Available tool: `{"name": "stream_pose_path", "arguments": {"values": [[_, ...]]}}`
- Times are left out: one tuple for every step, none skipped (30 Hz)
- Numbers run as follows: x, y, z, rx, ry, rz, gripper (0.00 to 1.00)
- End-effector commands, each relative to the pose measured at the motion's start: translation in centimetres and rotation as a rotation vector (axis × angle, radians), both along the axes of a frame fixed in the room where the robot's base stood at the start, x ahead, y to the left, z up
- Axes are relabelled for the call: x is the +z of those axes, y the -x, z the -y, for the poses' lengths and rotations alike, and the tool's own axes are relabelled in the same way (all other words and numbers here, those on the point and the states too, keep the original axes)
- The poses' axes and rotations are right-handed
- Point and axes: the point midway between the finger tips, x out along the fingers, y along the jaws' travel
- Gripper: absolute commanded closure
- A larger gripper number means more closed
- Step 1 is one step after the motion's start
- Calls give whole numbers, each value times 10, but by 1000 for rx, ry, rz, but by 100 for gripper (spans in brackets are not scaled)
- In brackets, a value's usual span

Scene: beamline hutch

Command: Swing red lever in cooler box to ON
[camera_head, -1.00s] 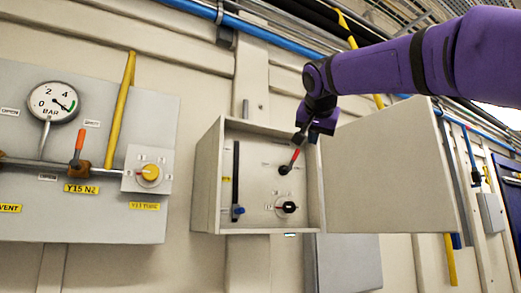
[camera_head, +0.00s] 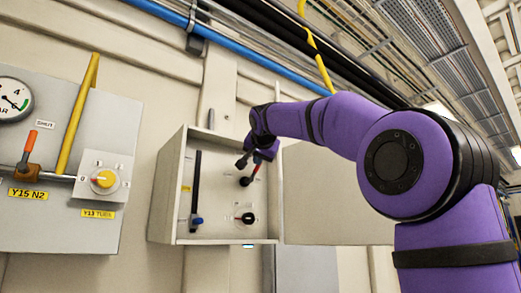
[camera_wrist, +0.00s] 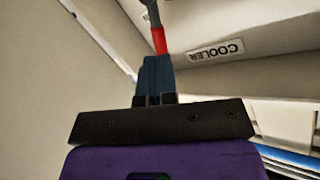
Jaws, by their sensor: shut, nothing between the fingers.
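The open cooler box (camera_head: 164,205) hangs on the wall near the middle of the head view. Inside it, the red lever (camera_head: 256,169) tilts up and to the right from a dark pivot. My gripper (camera_head: 250,160) is shut and empty at the lever's upper end; I cannot tell in the head view whether it touches. In the wrist view the lever's red handle (camera_wrist: 158,40) stands just beyond my shut fingertips (camera_wrist: 157,62), and a COOLER label (camera_wrist: 216,50) shows to its right. The ON mark is too small to read.
The box also holds a blue-ended vertical bar (camera_head: 197,190) and a black knob (camera_head: 248,218). Its door (camera_head: 335,205) stands open to the right, behind my arm.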

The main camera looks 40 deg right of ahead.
Motion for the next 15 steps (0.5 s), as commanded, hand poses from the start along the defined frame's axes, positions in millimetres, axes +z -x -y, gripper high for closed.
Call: {"name": "stream_pose_path", "arguments": {"values": [[-3, -7, 4, -1, 0, -2, 100], [-3, -9, 5, -2, 0, -1, 100], [-4, -12, 7, -2, -1, -1, 100], [-5, -14, 8, -1, -1, 0, 100], [-6, -16, 9, -1, -1, 0, 100], [-6, -19, 10, -1, -1, 0, 100], [-7, -20, 11, -1, -1, 0, 100], [-7, -21, 11, -1, -1, 0, 100], [-7, -21, 12, 0, -1, 0, 100], [-7, -22, 12, 0, -1, 0, 100], [-7, -22, 12, 0, -1, 0, 100], [-7, -22, 12, 0, -1, 0, 100], [-7, -22, 12, 0, -1, 0, 100], [-7, -22, 12, 0, -1, 0, 100], [-7, -22, 12, 0, -1, 0, 100]]}}
